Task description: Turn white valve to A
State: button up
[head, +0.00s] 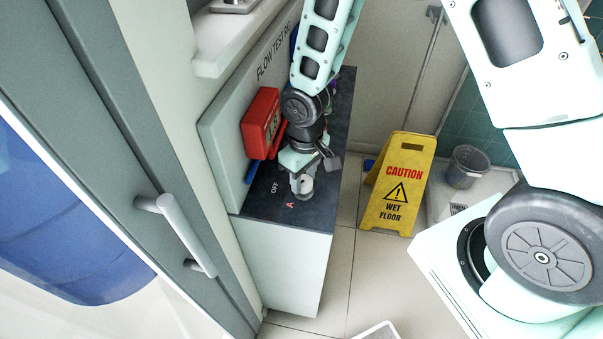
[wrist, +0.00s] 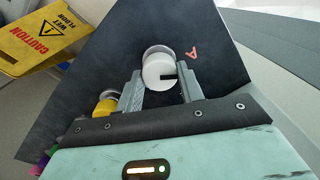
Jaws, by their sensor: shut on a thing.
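The white valve (wrist: 155,68) is a round knob on a dark panel top in the wrist view. A black mark on its face points right, a little below the red letter A (wrist: 192,53). My gripper (wrist: 160,82) has one finger on each side of the knob and is shut on it. In the head view my gripper (head: 302,186) reaches down to the dark top, close to the red A (head: 290,205) and the white word OFF (head: 275,188). In that view my gripper largely hides the valve.
A yellow part (wrist: 105,105) lies left of my left finger in the wrist view. A red box (head: 262,123) is on the upright panel beside my arm. A yellow wet-floor sign (head: 397,185) and a grey bucket (head: 467,166) stand right of the bench (head: 283,262).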

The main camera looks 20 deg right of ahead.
aim_at(305, 177)
jog(key=shift+w+r+n, duration=0.1)
jog(key=shift+w+n, duration=0.1)
jog(key=shift+n, duration=0.4)
jog(key=shift+d, duration=0.1)
jog(key=o, duration=1)
jog(key=shift+s, duration=0.1)
jog(key=r, duration=0.8)
jog(key=r+b, duration=0.1)
jog(key=r, duration=0.8)
jog(key=shift+w+d+r, duration=0.2)
